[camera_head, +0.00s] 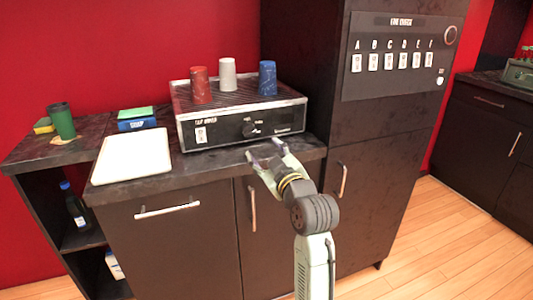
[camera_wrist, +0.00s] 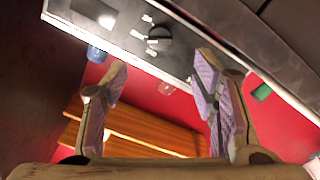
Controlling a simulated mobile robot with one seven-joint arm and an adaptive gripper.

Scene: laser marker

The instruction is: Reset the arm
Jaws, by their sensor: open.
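My gripper (camera_head: 265,152) is at the front edge of the counter, just in front of the lower part of the cup-topped machine (camera_head: 243,127). In the wrist view my gripper (camera_wrist: 160,95) has its two fingers spread wide apart with nothing between them. The machine's front panel and round black knob (camera_wrist: 158,38) show beyond the fingertips. My arm reaches up from the bottom of the head view. I cannot tell whether the fingertips touch the counter edge.
Red (camera_head: 201,85), white (camera_head: 227,74) and blue (camera_head: 267,78) cups stand on the machine. A white tray (camera_head: 133,156), blue-green sponge (camera_head: 137,119) and green cup (camera_head: 61,121) are to the left. A tall dark cabinet (camera_head: 375,150) with a switch panel (camera_head: 402,58) stands right. Open wooden floor (camera_head: 440,240) lies right.

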